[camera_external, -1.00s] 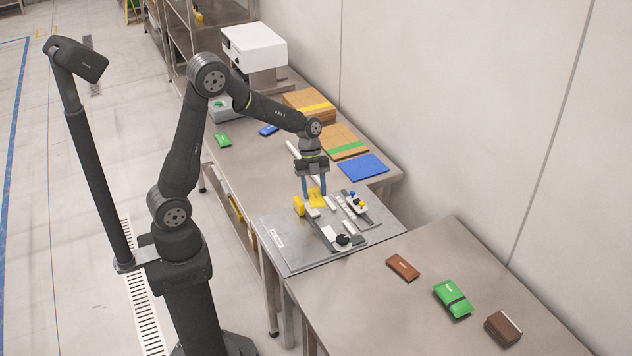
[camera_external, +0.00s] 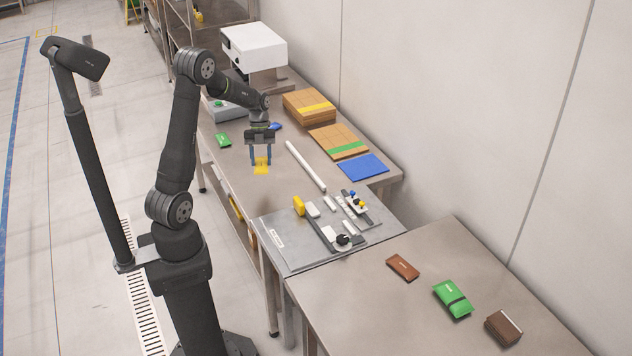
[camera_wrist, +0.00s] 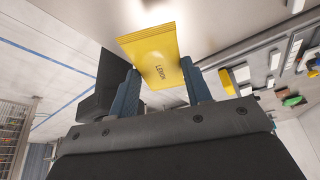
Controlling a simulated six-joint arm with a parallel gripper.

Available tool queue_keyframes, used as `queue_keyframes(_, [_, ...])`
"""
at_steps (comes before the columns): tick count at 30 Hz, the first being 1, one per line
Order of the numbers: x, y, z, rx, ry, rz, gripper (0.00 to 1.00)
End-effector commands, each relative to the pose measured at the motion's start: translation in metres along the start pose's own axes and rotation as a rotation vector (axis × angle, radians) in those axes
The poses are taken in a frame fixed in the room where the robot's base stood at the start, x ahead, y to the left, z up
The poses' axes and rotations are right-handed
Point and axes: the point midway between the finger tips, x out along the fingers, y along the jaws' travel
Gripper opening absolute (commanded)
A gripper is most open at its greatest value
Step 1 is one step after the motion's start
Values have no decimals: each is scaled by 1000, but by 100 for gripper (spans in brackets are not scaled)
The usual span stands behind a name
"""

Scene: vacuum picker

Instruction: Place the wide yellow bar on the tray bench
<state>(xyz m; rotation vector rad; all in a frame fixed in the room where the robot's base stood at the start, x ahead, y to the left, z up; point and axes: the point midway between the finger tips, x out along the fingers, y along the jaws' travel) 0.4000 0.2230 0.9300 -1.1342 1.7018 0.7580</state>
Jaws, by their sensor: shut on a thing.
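My gripper (camera_external: 261,162) is shut on a flat yellow packet (camera_external: 261,168), above the left part of the far steel bench (camera_external: 285,195). In the wrist view the packet (camera_wrist: 155,58) sits between the two blue fingers, with dark lettering that seems to read "LEMON". A small yellow block (camera_external: 298,205) stands on the grey fixture plate (camera_external: 285,250). I cannot tell which yellow thing is the wide yellow bar, or which surface is the tray bench.
A white rod (camera_external: 306,166) lies right of my gripper. Cardboard stacks (camera_external: 338,141) and a blue sheet (camera_external: 363,165) line the wall side. The near bench (camera_external: 400,320) holds brown and green packets.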

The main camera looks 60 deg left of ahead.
Motion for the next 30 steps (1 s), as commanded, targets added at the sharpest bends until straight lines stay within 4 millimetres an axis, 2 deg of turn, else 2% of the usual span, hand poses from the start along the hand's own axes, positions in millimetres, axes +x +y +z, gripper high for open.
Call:
queue_keyframes(1, [4, 7, 14, -6, 2, 0, 22])
queue_keyframes(6, [12, 26, 54, -6, 1, -1, 22])
queue_keyframes(12, [19, 41, 85, -2, 0, 0, 22])
queue_keyframes(17, [22, 44, 93, -1, 0, 0, 22])
queue_keyframes(25, [55, 44, 105, -1, 2, 1, 22])
queue_keyframes(30, [57, 44, 106, -1, -1, 0, 22])
